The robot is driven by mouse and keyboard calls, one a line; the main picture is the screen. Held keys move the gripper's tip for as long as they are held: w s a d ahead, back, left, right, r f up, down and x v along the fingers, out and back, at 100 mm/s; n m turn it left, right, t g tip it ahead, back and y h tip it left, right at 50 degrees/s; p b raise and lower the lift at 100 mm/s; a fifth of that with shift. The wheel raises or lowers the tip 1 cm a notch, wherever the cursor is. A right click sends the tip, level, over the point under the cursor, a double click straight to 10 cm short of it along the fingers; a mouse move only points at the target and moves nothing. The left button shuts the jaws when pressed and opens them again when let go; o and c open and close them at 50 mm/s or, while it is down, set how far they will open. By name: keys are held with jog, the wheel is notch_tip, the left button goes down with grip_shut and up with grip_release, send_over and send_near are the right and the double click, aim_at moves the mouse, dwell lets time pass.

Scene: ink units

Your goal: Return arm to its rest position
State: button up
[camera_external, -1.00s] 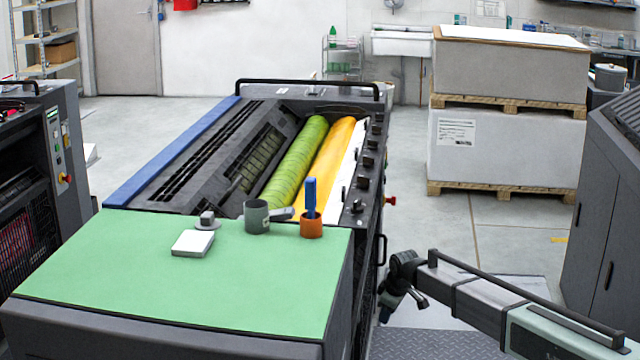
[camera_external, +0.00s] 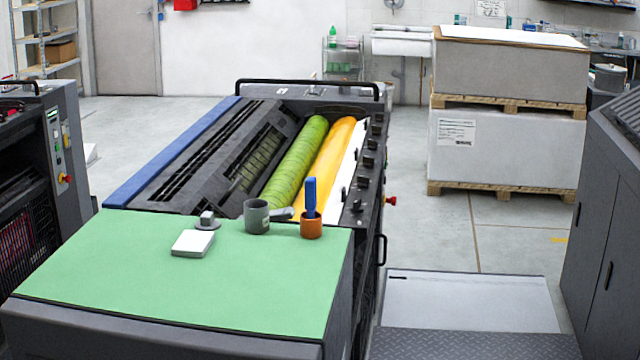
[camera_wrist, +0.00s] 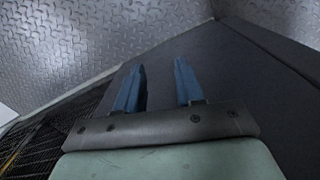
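My gripper (camera_wrist: 158,88) shows in the wrist view with its two blue fingers apart and nothing between them. A dark grey panel lies beyond the fingers, with metal tread plate around it. My arm and gripper are out of the external view. On the green top (camera_external: 110,270) of the ink unit stand a grey cup (camera_external: 256,217), an orange cup (camera_external: 311,226) with a blue handled tool (camera_external: 311,197) upright in it, a white square block (camera_external: 193,243) and a small grey knobbed piece (camera_external: 207,221).
Behind the green top are a green roller (camera_external: 297,160) and a yellow-orange roller (camera_external: 328,160). A tread plate step (camera_external: 470,345) and a pale platform (camera_external: 470,303) lie to the right. Stacked pallets (camera_external: 505,145) stand behind them, and a dark cabinet (camera_external: 610,220) stands at the right edge.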

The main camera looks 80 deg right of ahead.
jog(key=s+a+f+n+g, duration=0.1)
jog(key=s+a+f+g, duration=0.1)
jog(key=s+a, duration=0.55)
jog(key=s+a+f+n+g, duration=0.1)
jog(key=s+a, duration=0.4)
jog(key=a, duration=0.6)
jog(key=s+a+g, duration=0.1)
jog(key=s+a, duration=0.3)
jog(key=s, duration=0.3)
jog(key=s+a+n+g, duration=0.1)
jog(key=s+a+g, duration=0.1)
jog(key=s+a, duration=0.2)
jog(key=s, duration=0.3)
jog(key=shift+a+r, duration=0.25)
jog(key=shift+r, duration=0.15)
